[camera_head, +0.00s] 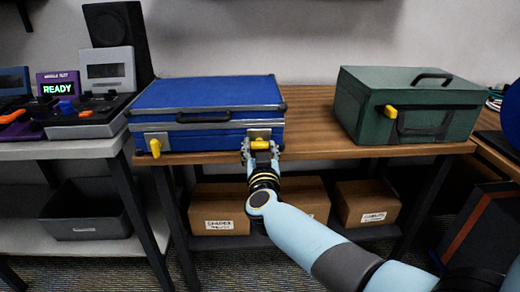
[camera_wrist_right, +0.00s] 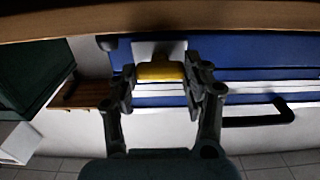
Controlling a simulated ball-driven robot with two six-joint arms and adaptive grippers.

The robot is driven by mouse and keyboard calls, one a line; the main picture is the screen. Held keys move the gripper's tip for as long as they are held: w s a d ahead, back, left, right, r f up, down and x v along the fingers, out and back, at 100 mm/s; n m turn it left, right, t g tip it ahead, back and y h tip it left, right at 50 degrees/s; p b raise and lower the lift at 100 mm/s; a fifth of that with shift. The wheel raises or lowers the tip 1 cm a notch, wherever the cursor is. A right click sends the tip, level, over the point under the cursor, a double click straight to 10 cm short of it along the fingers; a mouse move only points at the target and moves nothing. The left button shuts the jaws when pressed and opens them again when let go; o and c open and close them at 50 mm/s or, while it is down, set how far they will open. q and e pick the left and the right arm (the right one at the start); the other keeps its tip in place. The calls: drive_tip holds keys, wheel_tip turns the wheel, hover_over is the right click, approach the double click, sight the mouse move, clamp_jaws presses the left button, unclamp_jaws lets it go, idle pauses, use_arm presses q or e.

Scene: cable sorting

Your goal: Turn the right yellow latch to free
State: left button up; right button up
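The blue case (camera_head: 205,95) lies shut on the wooden table. Its front has a black handle and two yellow latches. The right yellow latch (camera_head: 260,145) lies crosswise on a metal plate; it also shows in the right wrist view (camera_wrist_right: 160,72). My right gripper (camera_head: 260,154) reaches it from the front. In the right wrist view, its open fingers (camera_wrist_right: 160,88) stand on either side of the latch, close to its ends. I cannot tell whether they touch it. The left yellow latch (camera_head: 155,148) points down on its own plate. My left gripper is not in view.
A green case (camera_head: 350,118) with a yellow latch (camera_head: 390,111) stands at the right on the same table (camera_head: 310,140). Cardboard boxes (camera_head: 368,202) sit on the shelf below. Devices and a READY display (camera_head: 58,83) stand on the left bench. Table between the cases is clear.

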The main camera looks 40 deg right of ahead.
drive_tip(key=c, duration=0.5)
drive_tip(key=shift+r+n+p, duration=0.15)
drive_tip(key=shift+n+p, duration=0.45)
drive_tip(key=shift+p, duration=0.45)
drive_tip(key=shift+c, duration=0.2)
drive_tip(key=n+p, duration=0.3)
drive_tip(key=shift+p, duration=0.4)
drive_tip(key=n+p, duration=0.2)
drive_tip(key=n, duration=0.1)
drive_tip(key=shift+a, duration=0.1)
drive_tip(key=n+p, duration=0.1)
drive_tip(key=n, duration=0.3)
drive_tip(key=shift+n+p, duration=0.3)
drive_tip(key=n, duration=0.3)
drive_tip(key=shift+f+p, duration=0.2)
drive_tip(key=shift+p, duration=0.1)
drive_tip(key=shift+n, duration=1.7)
